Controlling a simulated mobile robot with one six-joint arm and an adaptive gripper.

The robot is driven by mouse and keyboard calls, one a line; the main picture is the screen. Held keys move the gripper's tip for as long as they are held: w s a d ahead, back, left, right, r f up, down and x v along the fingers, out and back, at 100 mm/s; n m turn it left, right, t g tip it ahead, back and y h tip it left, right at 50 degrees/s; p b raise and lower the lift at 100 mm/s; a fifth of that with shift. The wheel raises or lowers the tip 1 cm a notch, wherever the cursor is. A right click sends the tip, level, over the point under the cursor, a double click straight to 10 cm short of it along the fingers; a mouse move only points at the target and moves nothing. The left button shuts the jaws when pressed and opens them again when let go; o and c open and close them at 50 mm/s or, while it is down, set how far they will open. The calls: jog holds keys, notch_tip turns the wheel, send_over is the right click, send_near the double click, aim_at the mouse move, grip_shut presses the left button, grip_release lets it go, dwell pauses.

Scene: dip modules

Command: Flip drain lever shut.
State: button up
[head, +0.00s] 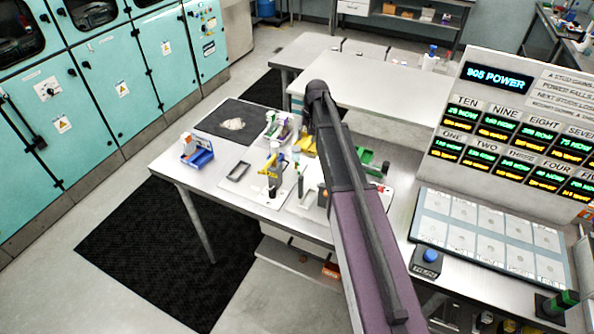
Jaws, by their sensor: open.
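I cannot pick out the drain lever for certain in the head view. A small yellow upright part (271,164) stands on a pale board on the workbench (222,178), with a black cup-like piece (272,191) by its foot. Its details are too small to tell any lever position. My arm reaches up from the bottom edge across the bench and hides part of it. I cannot make out my gripper or its fingers.
A blue bin (198,157) stands at the bench's left, near a dark mat (233,120) with a pale lump. Green parts (378,169) lie right of my arm. A display panel (505,140) and a grid tray (490,232) stand at right. A black floor mat (160,260) lies below.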

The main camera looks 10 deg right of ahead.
aim_at(299, 169)
jog(key=shift+w+f+b, duration=0.15)
jog(key=shift+f+b, duration=0.6)
jog(key=shift+f, duration=0.4)
jog(key=shift+f, duration=0.1)
jog(key=f+b, duration=0.4)
jog(key=a+f+b, duration=0.1)
jog(key=f+b, duration=0.4)
jog(key=a+f+b, duration=0.1)
jog(key=f+b, duration=0.3)
jog(key=shift+w+a+f, duration=0.1)
jog(key=shift+w+f, duration=0.05)
dwell(0.3)
grip_shut()
